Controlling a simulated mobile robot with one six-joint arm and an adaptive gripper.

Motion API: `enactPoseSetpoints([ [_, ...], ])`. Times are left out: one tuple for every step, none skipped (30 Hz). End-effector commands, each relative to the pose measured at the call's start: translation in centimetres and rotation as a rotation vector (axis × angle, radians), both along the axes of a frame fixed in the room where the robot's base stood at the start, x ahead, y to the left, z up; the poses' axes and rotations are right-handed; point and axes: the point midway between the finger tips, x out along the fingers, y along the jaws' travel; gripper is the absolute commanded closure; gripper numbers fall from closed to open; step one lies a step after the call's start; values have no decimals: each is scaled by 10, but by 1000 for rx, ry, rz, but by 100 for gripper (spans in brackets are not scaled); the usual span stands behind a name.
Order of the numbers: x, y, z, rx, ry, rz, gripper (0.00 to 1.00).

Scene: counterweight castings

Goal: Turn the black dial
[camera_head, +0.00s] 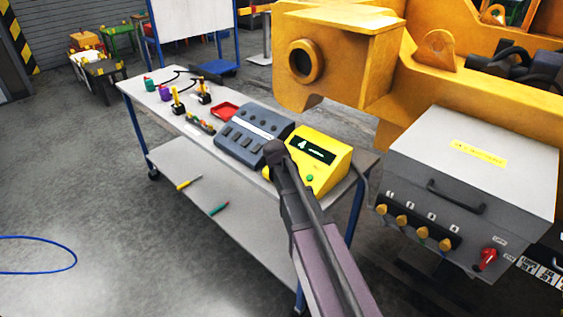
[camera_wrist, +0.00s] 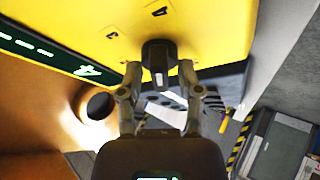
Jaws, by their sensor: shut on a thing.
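The yellow control box (camera_head: 338,155) stands at the near right end of the white cart, with a dark display reading "4" (camera_head: 311,149) and a green button (camera_head: 310,178). In the wrist view the box face (camera_wrist: 205,30) fills the top, and its display (camera_wrist: 55,58) also reads 4. The black dial (camera_wrist: 158,54) sticks out from this face, with small printed marks around it. My gripper (camera_wrist: 160,74) is shut on the dial, one finger on each side. In the head view my arm hides the dial and the gripper's tips.
A grey cabinet with knobs and a red switch (camera_head: 488,260) stands right. Large yellow machinery (camera_head: 340,60) rises behind. Floor at left is mostly clear.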

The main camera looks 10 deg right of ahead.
Motion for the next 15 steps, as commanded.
enactPoseSetpoints([
  [-4, 0, -2, 6, 1, -18, 100],
  [-4, 0, -2, 9, -4, -28, 100],
  [-4, 0, -2, 13, -9, -39, 100],
  [-4, 0, -2, 16, -12, -47, 100],
  [-4, 0, -2, 18, -15, -53, 100],
  [-4, 0, -2, 22, -18, -61, 100],
  [-4, 0, -2, 23, -20, -65, 100],
  [-4, 0, -2, 23, -22, -68, 100],
  [-4, 0, -2, 24, -23, -72, 100],
  [-4, 0, -2, 25, -24, -74, 100],
  [-4, 0, -2, 26, -25, -75, 100],
  [-4, 0, -1, 26, -25, -76, 100],
  [-4, 0, -1, 27, -26, -77, 100],
  [-4, 0, -1, 27, -26, -77, 100],
  [-4, 0, -1, 27, -26, -77, 100],
])
